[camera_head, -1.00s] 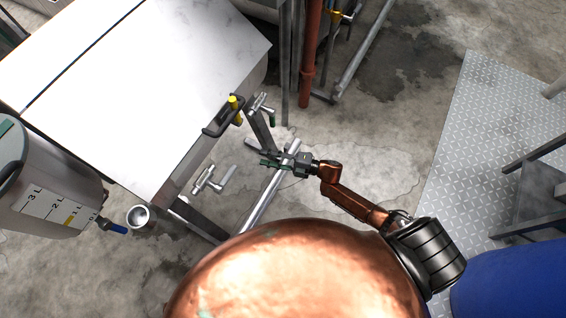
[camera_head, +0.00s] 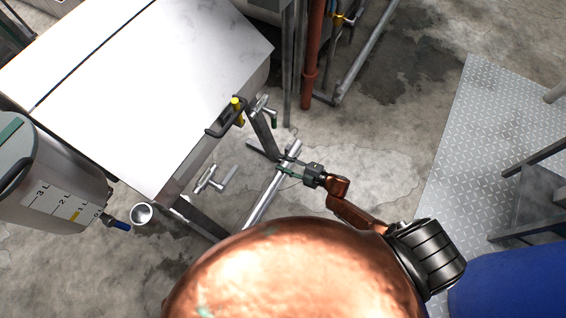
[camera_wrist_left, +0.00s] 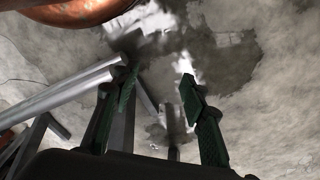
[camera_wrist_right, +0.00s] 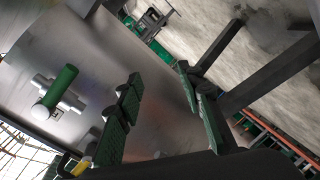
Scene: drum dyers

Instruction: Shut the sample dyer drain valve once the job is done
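A valve with a green-ended handle (camera_head: 262,107) sits at the right side of the white-topped machine (camera_head: 140,90). In the right wrist view, a green-handled valve (camera_wrist_right: 58,90) sticks out of a steel wall, left of the fingers. A grey-handled valve (camera_head: 213,180) is at the machine's near edge. A blue-handled tap (camera_head: 117,225) is on the graduated vessel at left. No label shows which is the sample dyer drain valve. My right gripper (camera_head: 287,165) is apart from the valves; its fingers are open and empty (camera_wrist_right: 158,78). My left gripper (camera_wrist_left: 160,82) is open and empty above floor.
A black handle with a yellow knob (camera_head: 224,122) is on the machine's edge. A red-brown pipe (camera_head: 312,60) stands behind. A blue drum (camera_head: 515,285) is lower right.

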